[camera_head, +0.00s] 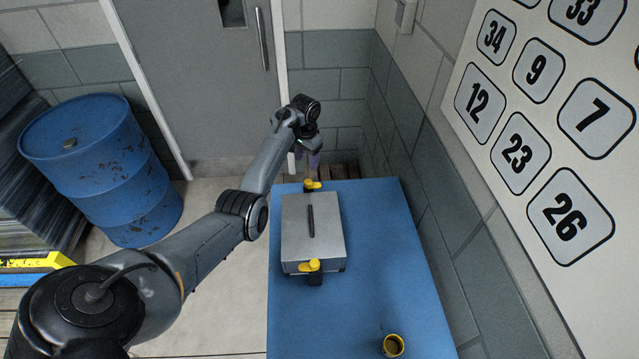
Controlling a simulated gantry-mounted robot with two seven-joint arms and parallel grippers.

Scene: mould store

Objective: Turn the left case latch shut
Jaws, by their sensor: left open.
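A silver-grey case (300,222) with a dark handle on its lid lies on the blue tabletop (372,275). A yellow latch (312,185) sits at its far end and another yellow latch (310,266) on a dark mount at its near end. I cannot tell from this view which one is called left, or exactly how far each is turned. My left gripper (314,160) is open, pointing down just beyond the far latch and apart from it. Its fingers are small and partly hidden by the wrist. My right gripper is out of view.
A wall with a numbered board (520,190) runs close along the right. A blue drum (105,170) stands left on the floor. The tabletop right of the case is clear.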

